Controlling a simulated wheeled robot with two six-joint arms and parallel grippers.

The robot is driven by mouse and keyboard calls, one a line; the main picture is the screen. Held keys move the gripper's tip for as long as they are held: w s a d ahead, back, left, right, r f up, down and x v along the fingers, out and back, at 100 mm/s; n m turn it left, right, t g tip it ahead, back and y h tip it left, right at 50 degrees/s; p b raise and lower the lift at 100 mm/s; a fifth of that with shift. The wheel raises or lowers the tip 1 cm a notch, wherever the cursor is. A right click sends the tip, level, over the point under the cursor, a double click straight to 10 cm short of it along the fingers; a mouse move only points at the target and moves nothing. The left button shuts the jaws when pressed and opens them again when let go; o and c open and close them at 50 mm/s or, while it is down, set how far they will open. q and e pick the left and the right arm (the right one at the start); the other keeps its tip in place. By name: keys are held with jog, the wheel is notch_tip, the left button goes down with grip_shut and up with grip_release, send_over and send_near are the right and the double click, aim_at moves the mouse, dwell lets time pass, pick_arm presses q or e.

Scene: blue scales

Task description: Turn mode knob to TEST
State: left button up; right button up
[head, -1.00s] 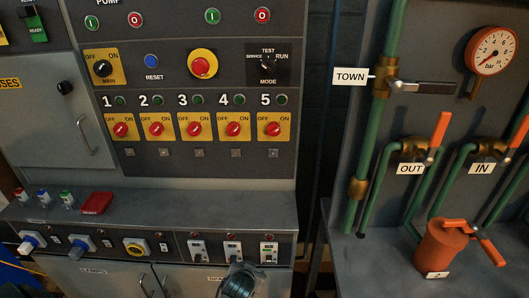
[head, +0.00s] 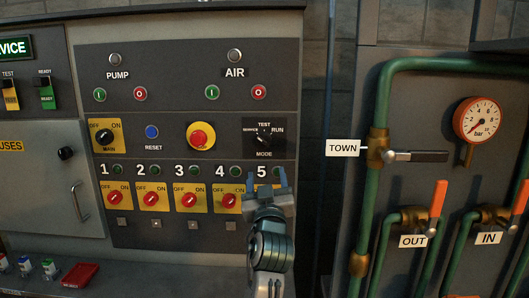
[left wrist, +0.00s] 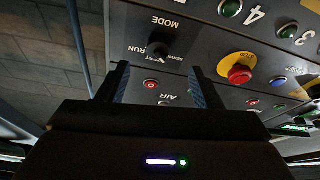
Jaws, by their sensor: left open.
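The black MODE knob (head: 264,135) sits on the panel among the labels SERVICE, TEST and RUN. I cannot clearly tell which label its pointer faces. My left gripper (head: 266,178) is open and empty, with its fingers upward just below the knob, in front of the switch 5 area, and hides part of it. In the left wrist view the knob (left wrist: 160,46) shows beyond and between the two fingertips (left wrist: 159,72), apart from both. My right gripper is not in view.
A red emergency button (head: 201,136) on a yellow base is left of the knob. The row of red ON/OFF switches (head: 190,199) lies below. Green pipes with the TOWN valve (head: 400,155) and a gauge (head: 478,120) stand to the right.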

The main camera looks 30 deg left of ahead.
aim_at(264, 144)
pick_arm(q)
jog(key=p+x, duration=0.1)
jog(key=x, duration=0.2)
jog(key=r+p+x, duration=0.1)
jog(key=x, duration=0.2)
jog(key=p+x, duration=0.1)
jog(key=x, duration=0.2)
jog(key=shift+a+r, duration=0.1)
jog(key=shift+r, duration=0.45)
jog(key=shift+w+a+r, duration=0.15)
jog(key=shift+w+a, duration=0.2)
jog(key=shift+w, duration=0.3)
jog(key=shift+p, duration=0.3)
jog(key=c, duration=1)
